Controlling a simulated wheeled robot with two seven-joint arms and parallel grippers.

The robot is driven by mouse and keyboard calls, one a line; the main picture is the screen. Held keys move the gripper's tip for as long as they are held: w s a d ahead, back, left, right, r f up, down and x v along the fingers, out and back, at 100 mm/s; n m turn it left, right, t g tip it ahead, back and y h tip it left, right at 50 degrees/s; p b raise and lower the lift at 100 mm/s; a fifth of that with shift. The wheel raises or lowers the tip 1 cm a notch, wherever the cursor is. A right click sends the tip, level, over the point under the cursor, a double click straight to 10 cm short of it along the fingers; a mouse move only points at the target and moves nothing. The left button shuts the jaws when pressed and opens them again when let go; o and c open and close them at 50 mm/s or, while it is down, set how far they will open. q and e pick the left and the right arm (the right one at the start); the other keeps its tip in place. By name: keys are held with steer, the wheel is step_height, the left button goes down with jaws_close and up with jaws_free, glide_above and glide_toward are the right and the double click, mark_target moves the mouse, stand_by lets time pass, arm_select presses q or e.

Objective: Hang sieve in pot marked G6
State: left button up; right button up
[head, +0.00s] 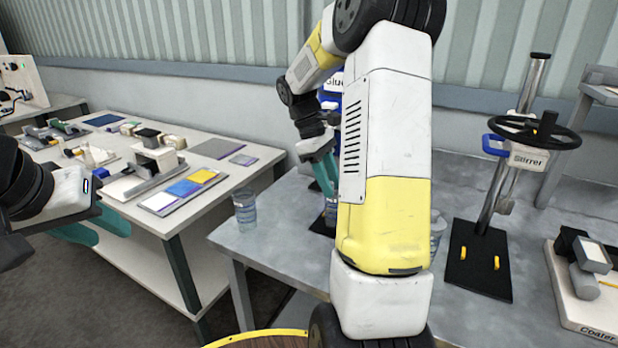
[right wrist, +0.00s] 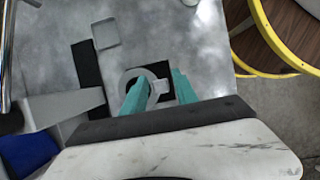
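My right gripper (head: 325,172) points down over the front table, partly hidden by my own arm. In the right wrist view, its teal fingers (right wrist: 160,80) are apart. A round grey item (right wrist: 136,76) with a pale tab (right wrist: 162,87) is below and between them, on a dark mat. I cannot tell whether the fingers touch the tab, or whether this item is the sieve or a pot. My left gripper (head: 97,226) is at the far left, its teal fingers spread and empty. No G6 mark is readable.
A clear cup (head: 245,210) stands at the front table's left edge. A blue container marked Glue (head: 331,84) is behind my right arm. The stirrer stand (head: 490,235) and coater (head: 588,285) are at right. A crowded side table (head: 125,215) is at left.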

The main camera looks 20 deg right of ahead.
steer(key=shift+o, duration=0.5)
steer(key=v, duration=0.7)
steer(key=shift+r, duration=0.35)
steer(key=shift+w, duration=0.15)
